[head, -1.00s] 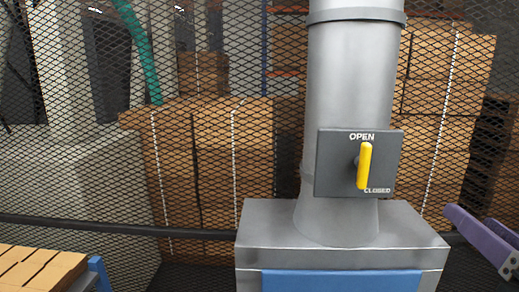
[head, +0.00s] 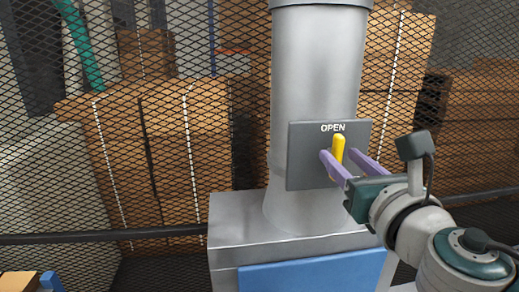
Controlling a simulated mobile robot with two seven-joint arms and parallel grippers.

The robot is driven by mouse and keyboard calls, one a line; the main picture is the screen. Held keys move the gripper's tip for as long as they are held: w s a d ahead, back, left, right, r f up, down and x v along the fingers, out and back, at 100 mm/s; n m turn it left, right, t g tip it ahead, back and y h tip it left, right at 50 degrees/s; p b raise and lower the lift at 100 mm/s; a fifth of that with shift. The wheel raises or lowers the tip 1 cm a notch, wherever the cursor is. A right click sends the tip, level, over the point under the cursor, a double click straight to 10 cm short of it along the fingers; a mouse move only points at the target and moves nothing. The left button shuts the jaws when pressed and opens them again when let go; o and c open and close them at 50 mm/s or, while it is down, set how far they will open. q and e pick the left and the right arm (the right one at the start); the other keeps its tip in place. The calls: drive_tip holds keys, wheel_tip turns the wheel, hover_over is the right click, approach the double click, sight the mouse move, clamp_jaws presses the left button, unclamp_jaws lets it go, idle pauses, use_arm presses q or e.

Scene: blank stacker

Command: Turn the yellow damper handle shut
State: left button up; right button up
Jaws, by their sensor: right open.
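The yellow damper handle (head: 338,148) stands upright on a dark grey plate (head: 304,158) on the front of the grey duct. Its upper end points at the word OPEN. The word CLOSED, at the plate's lower right, is hidden by my gripper. My right gripper (head: 344,164) is open, with one purple finger on the left of the handle's lower part and the other on its right. I cannot tell whether the fingers touch the handle. My left gripper is not in view.
The vertical grey duct (head: 315,75) rises from a grey housing (head: 235,220) with a blue front panel (head: 310,275). A wire mesh fence with a dark rail (head: 120,236) stands behind, with stacked cardboard boxes (head: 185,150) beyond it. A box edge (head: 18,284) shows at the lower left.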

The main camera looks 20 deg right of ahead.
drive_tip(key=shift+w, duration=0.1)
clamp_jaws()
idle(0.3)
